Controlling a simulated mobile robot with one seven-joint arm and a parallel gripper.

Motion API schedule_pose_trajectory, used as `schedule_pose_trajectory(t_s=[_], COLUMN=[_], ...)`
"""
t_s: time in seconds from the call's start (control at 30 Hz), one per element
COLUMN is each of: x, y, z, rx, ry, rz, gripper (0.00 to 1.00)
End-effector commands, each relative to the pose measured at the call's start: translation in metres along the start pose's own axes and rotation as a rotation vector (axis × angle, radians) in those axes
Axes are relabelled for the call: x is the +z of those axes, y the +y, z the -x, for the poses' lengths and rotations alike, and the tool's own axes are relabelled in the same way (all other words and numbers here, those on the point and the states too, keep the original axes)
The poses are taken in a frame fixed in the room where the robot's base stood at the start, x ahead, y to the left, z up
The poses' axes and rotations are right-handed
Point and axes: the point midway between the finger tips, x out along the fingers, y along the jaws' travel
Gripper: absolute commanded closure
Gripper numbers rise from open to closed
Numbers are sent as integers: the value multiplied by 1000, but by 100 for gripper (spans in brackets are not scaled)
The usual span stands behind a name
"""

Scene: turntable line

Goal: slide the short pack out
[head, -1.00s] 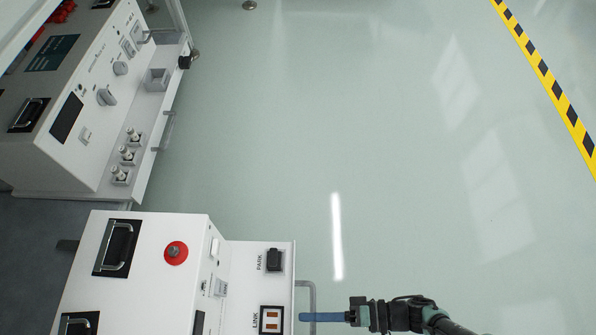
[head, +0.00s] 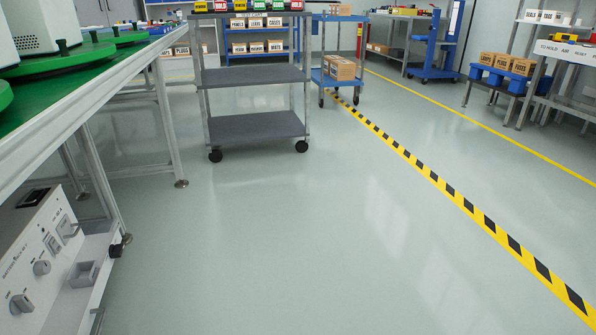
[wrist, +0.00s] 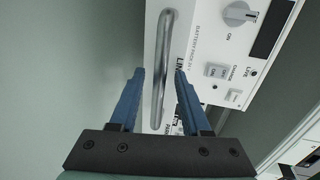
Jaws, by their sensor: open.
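In the wrist view my gripper (wrist: 159,71) is open, with one blue finger on each side of a metal bar handle (wrist: 163,50) in the picture. I cannot tell whether the fingertips reach past the bar in depth; nothing is gripped. The handle runs along the edge of a white panel (wrist: 205,45) lettered "BATTERY PACK". Part of a "LINK" label shows behind the right finger, which hides some of the panel. I cannot tell from this view how long this pack is. The head view does not show my gripper.
The panel carries a grey knob (wrist: 239,13) and a switch (wrist: 217,70). In the head view another white control unit (head: 45,255) stands lower left under a green-topped bench (head: 110,60). A grey cart (head: 255,127) stands ahead.

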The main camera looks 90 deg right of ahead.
Motion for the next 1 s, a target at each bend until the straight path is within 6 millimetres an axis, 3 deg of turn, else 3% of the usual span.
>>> schedule_pose_trajectory(t_s=[0.6,0.77,1.0], x=[0,0,0], y=[2,0,0], z=[113,125,127], rx=[4,2,0], ry=[0,1,1], rz=[1,0,1], gripper=[53,53,53])
